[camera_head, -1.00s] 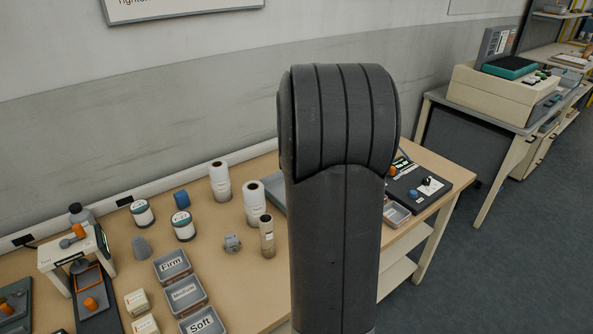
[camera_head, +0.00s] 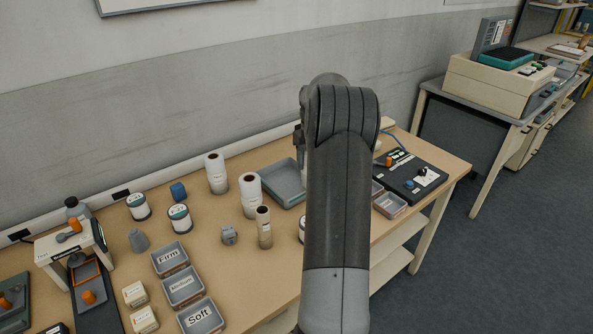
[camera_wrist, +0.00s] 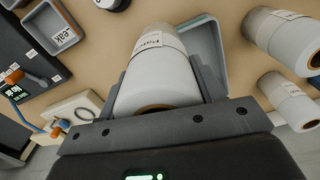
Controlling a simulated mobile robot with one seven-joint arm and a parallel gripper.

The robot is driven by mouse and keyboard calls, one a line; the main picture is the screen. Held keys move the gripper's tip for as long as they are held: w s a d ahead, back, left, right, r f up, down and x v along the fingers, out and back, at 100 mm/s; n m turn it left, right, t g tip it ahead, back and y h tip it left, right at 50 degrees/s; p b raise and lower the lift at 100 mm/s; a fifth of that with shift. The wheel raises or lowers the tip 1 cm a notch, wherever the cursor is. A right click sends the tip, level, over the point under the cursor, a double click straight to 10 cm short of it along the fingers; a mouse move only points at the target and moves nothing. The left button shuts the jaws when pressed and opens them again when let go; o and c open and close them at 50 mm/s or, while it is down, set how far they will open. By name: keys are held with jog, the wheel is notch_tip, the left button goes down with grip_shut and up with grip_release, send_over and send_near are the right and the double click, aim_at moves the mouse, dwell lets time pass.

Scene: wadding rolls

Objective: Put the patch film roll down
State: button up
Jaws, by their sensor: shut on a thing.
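The patch film roll (camera_wrist: 158,82) is a white roll with a brown core and a printed label on its far part. It sits between the two grey fingers of my gripper (camera_wrist: 160,70) in the wrist view, and the gripper is shut on it. A grey tray (camera_wrist: 206,42) lies just beyond and to the right of the roll. I cannot tell whether the roll touches the table. In the head view my arm hides the gripper and most of what it holds.
A dark control panel (camera_head: 412,178) and small bins (camera_head: 390,205) are at right. Labelled bins (camera_head: 183,287) stand in front. Bare table shows between items.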

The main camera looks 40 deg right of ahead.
jog(key=w+a+f, duration=0.2)
jog(key=w+f, duration=0.2)
jog(key=f, duration=0.3)
jog(key=shift+w+a, duration=0.15)
jog(key=shift+w, duration=0.1)
jog(key=shift+f, duration=0.1)
jog(key=o, duration=1.2)
jog(key=shift+o, duration=0.2)
